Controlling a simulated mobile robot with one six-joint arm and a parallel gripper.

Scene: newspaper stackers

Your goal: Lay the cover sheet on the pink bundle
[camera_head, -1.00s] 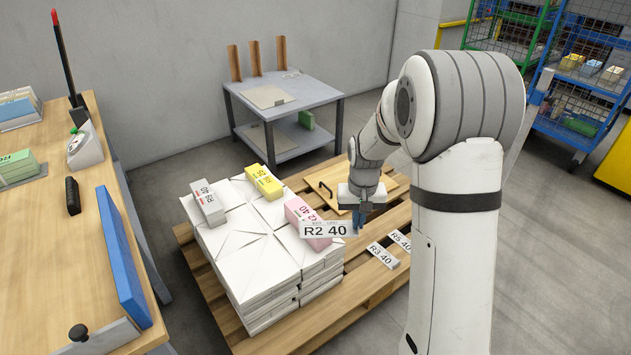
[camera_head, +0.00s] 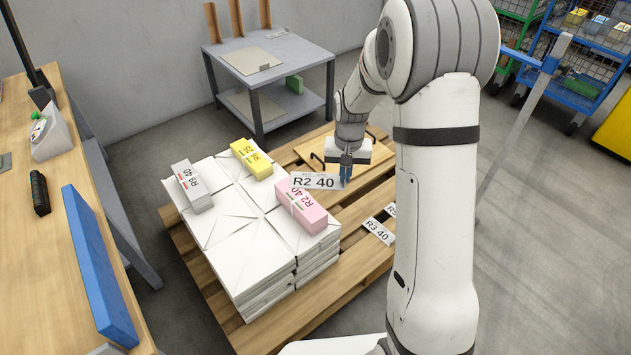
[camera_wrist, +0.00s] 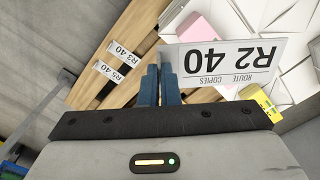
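The pink bundle (camera_head: 301,206), marked R2 40, lies on the right part of the white paper stack (camera_head: 240,264). My gripper (camera_head: 346,173) is shut on the edge of a white cover sheet (camera_head: 313,181) printed R2 40. The sheet is held up behind and above the pink bundle in the head view, apart from its top as far as I can tell. In the wrist view the blue fingers (camera_wrist: 158,86) pinch the sheet (camera_wrist: 222,62) at its left edge, and the pink bundle (camera_wrist: 203,27) shows partly behind it.
A grey bundle (camera_head: 192,186) and a yellow bundle (camera_head: 251,158) also lie on the stack. Sheets marked R3 40 (camera_head: 379,231) and R5 40 (camera_wrist: 108,72) lie on the pallet (camera_head: 342,288). A wooden board with a handle (camera_head: 366,165) lies behind. A grey table (camera_head: 270,62) stands at the back.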

